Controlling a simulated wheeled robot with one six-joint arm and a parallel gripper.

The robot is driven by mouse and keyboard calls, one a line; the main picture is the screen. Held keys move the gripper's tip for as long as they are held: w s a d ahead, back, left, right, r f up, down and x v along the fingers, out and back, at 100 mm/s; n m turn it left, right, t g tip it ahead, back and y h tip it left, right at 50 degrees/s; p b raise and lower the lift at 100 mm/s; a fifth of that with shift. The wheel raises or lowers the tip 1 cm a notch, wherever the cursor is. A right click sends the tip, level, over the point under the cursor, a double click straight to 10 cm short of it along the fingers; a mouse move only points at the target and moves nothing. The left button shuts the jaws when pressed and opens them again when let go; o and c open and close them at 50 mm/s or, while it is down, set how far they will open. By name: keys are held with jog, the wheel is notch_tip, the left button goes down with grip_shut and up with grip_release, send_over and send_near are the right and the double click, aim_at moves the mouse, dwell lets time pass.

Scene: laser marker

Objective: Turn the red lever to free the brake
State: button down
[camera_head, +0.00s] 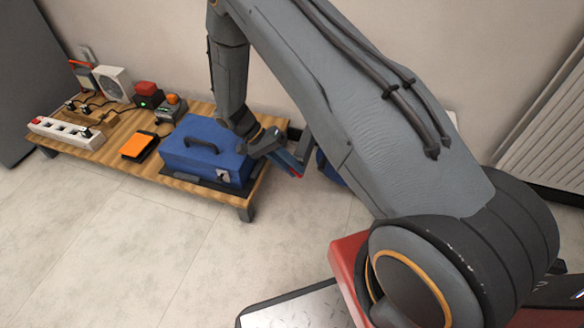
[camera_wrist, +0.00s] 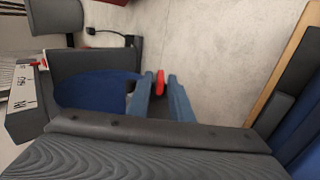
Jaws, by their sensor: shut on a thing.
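The red lever (camera_wrist: 160,84) shows as a small red tip between the two blue fingers of my gripper (camera_wrist: 160,90) in the wrist view. In the head view my gripper (camera_head: 294,164) is off the right end of the low wooden table, with a bit of red (camera_head: 297,174) at its fingertips. My gripper is shut on the lever. A round dark blue part (camera_wrist: 90,88) lies beside the left finger; its edge also shows behind the gripper in the head view (camera_head: 326,168). My arm hides most of what bears the lever.
A blue case (camera_head: 205,155) stands on the wooden table (camera_head: 105,152), close left of my gripper. Farther left are an orange-topped box (camera_head: 139,147), a white power strip (camera_head: 66,133) and several small devices. The floor (camera_head: 130,250) in front is clear.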

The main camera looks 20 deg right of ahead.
jog(key=c, duration=1.8)
grip_release()
jog(key=shift+c, duration=0.2)
jog(key=shift+w+a+r, duration=0.1)
jog(key=shift+a, duration=0.05)
jog(key=p+v, duration=0.2)
jog(key=v, duration=0.5)
jog(key=shift+a+r, duration=0.15)
jog(key=shift+r, duration=0.05)
